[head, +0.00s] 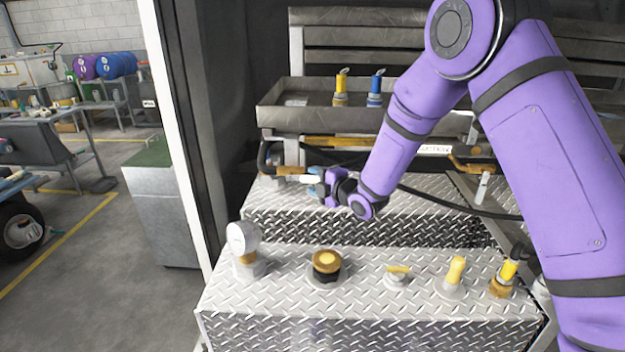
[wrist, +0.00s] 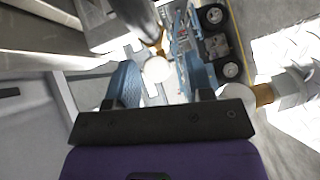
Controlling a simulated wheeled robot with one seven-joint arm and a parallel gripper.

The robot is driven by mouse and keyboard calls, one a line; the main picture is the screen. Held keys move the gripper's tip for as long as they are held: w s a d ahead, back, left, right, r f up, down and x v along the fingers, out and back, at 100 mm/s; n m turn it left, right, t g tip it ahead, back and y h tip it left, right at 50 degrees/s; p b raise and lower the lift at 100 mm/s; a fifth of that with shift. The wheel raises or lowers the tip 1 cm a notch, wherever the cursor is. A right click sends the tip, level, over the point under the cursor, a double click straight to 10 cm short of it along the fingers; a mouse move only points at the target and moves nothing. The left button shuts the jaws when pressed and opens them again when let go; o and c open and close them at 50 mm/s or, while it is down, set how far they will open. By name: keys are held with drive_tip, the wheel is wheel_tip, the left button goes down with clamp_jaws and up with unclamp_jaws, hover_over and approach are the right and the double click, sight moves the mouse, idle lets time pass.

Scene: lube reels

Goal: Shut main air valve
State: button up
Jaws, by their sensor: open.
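My gripper (head: 317,182) is over the back tread-plate step, pointing left, beside the brass and dark piping under the tray. Its blue-grey fingers are apart in the wrist view (wrist: 160,68). A pale round end on a brass fitting (wrist: 157,69) shows between the fingers there; I cannot tell whether they touch it. In the head view a brass pipe fitting (head: 290,171) lies just left of the fingers. No part is clearly labelled as the main air valve, and the fingers partly hide what is at their tips.
The front step (head: 360,270) carries a white gauge (head: 243,238), a brass-capped fitting (head: 326,263) and several yellow-handled fittings. A metal tray (head: 300,117) above holds a yellow and a blue nozzle. A black hose runs behind my arm. A door post stands at left.

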drive_tip(key=shift+x, duration=0.85)
clamp_jaws()
